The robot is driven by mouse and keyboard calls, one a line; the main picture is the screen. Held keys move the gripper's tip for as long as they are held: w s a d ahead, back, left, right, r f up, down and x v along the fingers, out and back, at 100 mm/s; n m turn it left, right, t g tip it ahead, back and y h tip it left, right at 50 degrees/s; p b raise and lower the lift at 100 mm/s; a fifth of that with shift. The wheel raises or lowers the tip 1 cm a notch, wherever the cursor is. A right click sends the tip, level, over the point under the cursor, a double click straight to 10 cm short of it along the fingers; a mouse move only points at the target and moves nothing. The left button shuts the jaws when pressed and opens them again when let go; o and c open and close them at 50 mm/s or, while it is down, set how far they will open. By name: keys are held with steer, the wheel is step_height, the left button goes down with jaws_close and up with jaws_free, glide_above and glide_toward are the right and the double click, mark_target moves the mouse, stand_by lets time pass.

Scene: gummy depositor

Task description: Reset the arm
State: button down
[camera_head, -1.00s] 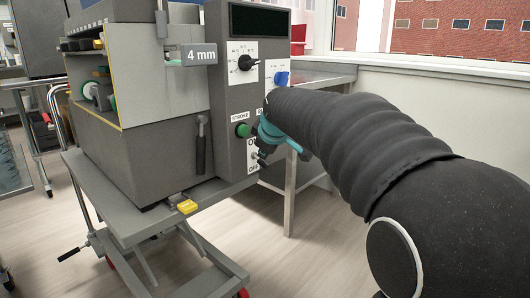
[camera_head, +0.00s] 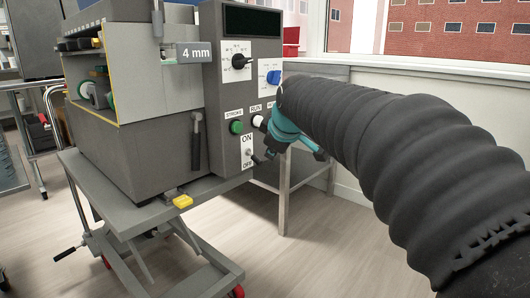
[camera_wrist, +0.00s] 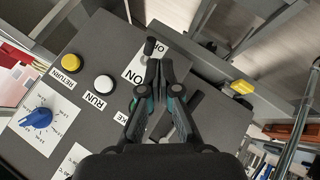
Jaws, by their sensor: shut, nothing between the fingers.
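My gripper (camera_head: 262,156) is shut and empty, close in front of the depositor's control panel (camera_head: 237,92). In the wrist view its two dark fingers (camera_wrist: 153,70) meet over part of the white ON/OFF plate, hiding some of its lettering. The ON/OFF plate (camera_head: 247,146) with its small toggle shows just left of my gripper in the head view. I cannot tell whether the fingers touch the panel. The white RUN button (camera_wrist: 103,82) and yellow RETURN button (camera_wrist: 71,64) are clear in the wrist view. The green STROKE button (camera_head: 236,127) is partly hidden there.
The grey depositor (camera_head: 150,150) stands on a lift cart (camera_head: 110,215). A blue knob (camera_head: 273,77) and a black knob (camera_head: 239,62) are on the panel. A grey table (camera_head: 310,160) stands behind my arm. Open floor lies at the front.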

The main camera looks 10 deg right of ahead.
steer(key=shift+d, duration=0.15)
steer(key=s+f+m+g, duration=0.3)
steer(key=s+f+m, duration=0.4)
steer(key=s+f, duration=0.15)
steer(key=s+f+m+p, duration=0.1)
steer(key=s+f+p, duration=0.1)
steer(key=s, duration=0.9)
steer(key=s+f+m+p, duration=0.2)
steer(key=s+p, duration=0.2)
steer(key=s, duration=0.7)
steer(key=shift+a+m, duration=0.2)
steer(key=shift+m, duration=0.1)
